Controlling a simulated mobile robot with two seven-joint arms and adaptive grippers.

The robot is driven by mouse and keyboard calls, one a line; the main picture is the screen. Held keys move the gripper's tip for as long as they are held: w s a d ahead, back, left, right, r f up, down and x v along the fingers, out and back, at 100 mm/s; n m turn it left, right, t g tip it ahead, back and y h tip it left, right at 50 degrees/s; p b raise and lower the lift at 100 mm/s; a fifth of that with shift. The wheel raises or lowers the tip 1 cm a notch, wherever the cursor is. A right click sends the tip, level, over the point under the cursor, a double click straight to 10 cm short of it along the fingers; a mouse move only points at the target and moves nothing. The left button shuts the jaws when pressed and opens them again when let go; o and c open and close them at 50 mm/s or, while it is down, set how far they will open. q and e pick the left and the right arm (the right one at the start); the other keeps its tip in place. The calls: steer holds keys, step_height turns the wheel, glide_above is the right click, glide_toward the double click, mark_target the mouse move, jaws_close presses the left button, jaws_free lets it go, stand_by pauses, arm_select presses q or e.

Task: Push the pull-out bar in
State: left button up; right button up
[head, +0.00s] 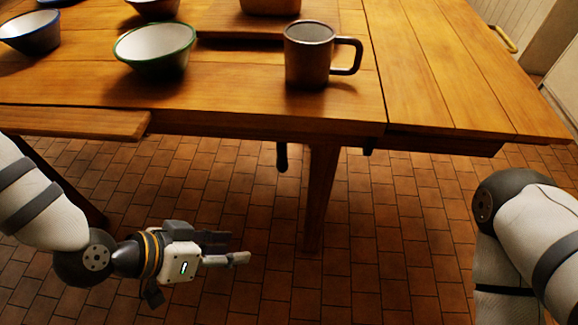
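A wooden table (240,92) fills the upper part of the head view, with a flat leaf (455,75) at its right. A short dark piece (282,157) hangs below the front edge, left of a table leg (322,195). I cannot tell whether it belongs to the pull-out bar, and no bar shows clearly; the underside of the leaf is hidden. My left gripper (238,248) is low in front of the table, over the floor, pointing right. Its fingers are apart with nothing between them. It touches nothing. My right arm shows at the right edge, but its gripper is out of view.
A brown mug (309,58) stands near the table's front edge. A green-rimmed bowl (154,50) and a blue-rimmed bowl (30,34) stand left of it. A wooden board (75,122) juts out at the left. The tiled floor (385,250) between my arms is clear.

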mark_target(278, 160)
arm_select(q)
steer(key=w+r+m+t+h+b, duration=0.3)
steer(key=w+r+m+t, duration=0.15)
steer(key=w+r, duration=0.5)
steer(key=shift+n, duration=0.25)
steer(key=b+x, duration=0.1)
steer(key=x, duration=0.3)
steer(key=b+x, duration=0.1)
steer(key=x, duration=0.3)
steer(key=a+f+x, duration=0.1)
steer(key=x, duration=0.3)
steer(key=shift+w+d+b, duration=0.1)
steer(key=shift+w+b, duration=0.3)
steer(key=shift+w, duration=0.1)
steer(key=shift+w+d+f, duration=0.15)
steer(key=shift+w+d, duration=0.3)
arm_select(e)
step_height(278, 160, down, 7)
steer(key=s+g, duration=0.1)
steer(key=s, duration=0.1)
steer(key=shift+s+r, duration=0.15)
steer(key=shift+s, duration=0.2)
arm_select(q)
steer(key=shift+c, duration=0.5)
jaws_close()
